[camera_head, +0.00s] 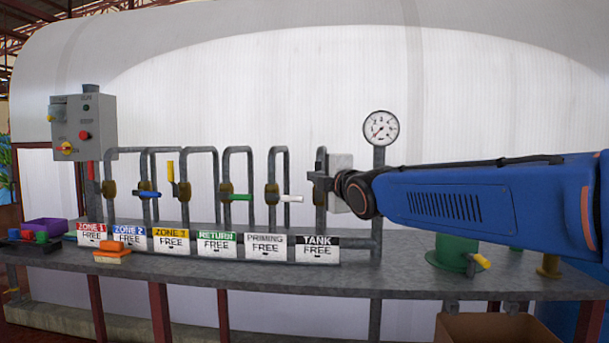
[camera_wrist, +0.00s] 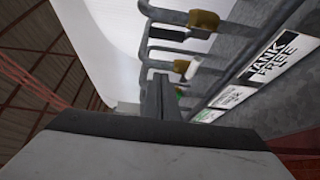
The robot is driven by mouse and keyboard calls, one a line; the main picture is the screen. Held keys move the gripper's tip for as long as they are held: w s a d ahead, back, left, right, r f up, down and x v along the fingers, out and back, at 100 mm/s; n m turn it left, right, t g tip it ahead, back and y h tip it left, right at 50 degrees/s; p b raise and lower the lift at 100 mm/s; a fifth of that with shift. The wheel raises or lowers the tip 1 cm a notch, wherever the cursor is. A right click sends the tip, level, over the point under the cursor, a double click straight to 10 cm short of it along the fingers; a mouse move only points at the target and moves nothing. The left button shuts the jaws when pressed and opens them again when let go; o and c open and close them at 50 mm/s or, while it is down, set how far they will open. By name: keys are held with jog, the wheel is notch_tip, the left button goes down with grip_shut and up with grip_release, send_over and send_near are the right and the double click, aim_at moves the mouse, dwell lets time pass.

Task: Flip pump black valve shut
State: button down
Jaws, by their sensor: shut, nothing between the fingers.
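The black-labelled valve is on the pipe above the TANK plate (camera_head: 318,248), which reads FREE. Its brass body (camera_head: 320,193) is partly covered by my gripper in the head view. In the wrist view that body (camera_wrist: 203,20) shows at the top, with a black lever (camera_wrist: 168,33) beside it that seems to lie roughly along the pipe. My gripper (camera_head: 322,180) is at this pipe, near the top of the valve. In the wrist view its fingers (camera_wrist: 157,88) are shut and empty, a little below the lever in the picture. Contact with the lever cannot be told.
The white lever (camera_head: 292,198) of the PRIMING valve sticks out just left of the TANK pipe. Green, yellow, blue and red levers follow further left. A pressure gauge (camera_head: 380,127) stands right of the pipe, near my arm. A grey control box (camera_head: 84,127) is far left.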

jog(key=shift+w+a, duration=0.1)
jog(key=w, duration=0.9)
jog(key=shift+a, duration=0.3)
dwell(0.6)
jog(key=shift+w, duration=0.1)
